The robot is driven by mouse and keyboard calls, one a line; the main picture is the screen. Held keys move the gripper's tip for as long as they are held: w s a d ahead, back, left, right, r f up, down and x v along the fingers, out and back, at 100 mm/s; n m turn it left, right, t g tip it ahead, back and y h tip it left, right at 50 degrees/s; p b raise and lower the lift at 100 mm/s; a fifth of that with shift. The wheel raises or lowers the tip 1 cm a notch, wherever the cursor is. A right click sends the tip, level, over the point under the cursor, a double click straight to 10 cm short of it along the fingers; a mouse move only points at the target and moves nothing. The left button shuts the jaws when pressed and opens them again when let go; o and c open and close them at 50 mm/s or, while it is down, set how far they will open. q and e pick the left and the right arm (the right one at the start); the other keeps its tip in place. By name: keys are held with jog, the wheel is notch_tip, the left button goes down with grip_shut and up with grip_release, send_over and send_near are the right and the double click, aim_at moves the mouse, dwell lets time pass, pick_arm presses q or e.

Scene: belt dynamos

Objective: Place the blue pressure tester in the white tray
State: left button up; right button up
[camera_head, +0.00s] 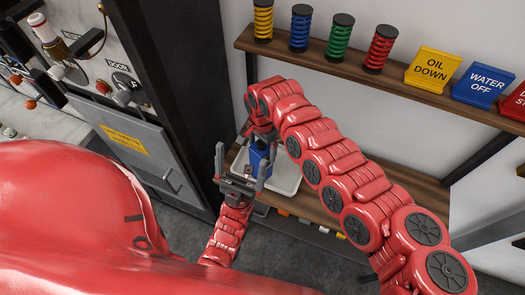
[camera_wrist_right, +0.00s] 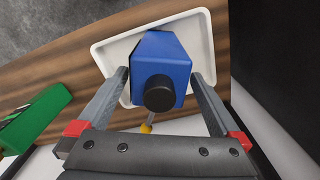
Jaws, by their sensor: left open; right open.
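The blue pressure tester (camera_wrist_right: 160,52) has a black round knob facing the camera in the right wrist view. It is over the white tray (camera_wrist_right: 104,58) and seems to stand in it, though its base is hidden. In the head view the tester (camera_head: 259,158) is partly covered by my grippers, and the tray (camera_head: 288,180) shows behind it. My right gripper (camera_wrist_right: 160,76) is open, with one finger on each side of the tester; its tips in the head view are largely hidden. My left gripper (camera_head: 241,160) is open and empty, nearer the camera, fingers pointing up.
The tray is on a brown wooden shelf (camera_head: 425,197). A green object (camera_wrist_right: 40,115) lies left in the wrist view. An upper shelf (camera_head: 330,62) holds coloured springs and signs (camera_head: 432,68). A dark cabinet frame (camera_head: 165,80) and grey panel (camera_head: 140,145) stand at left.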

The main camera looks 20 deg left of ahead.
notch_tip(320, 180, up, 10)
jog(key=b, duration=0.3)
jog(key=shift+f, duration=0.25)
jog(key=shift+d+r, duration=0.1)
jog(key=shift+r, duration=0.25)
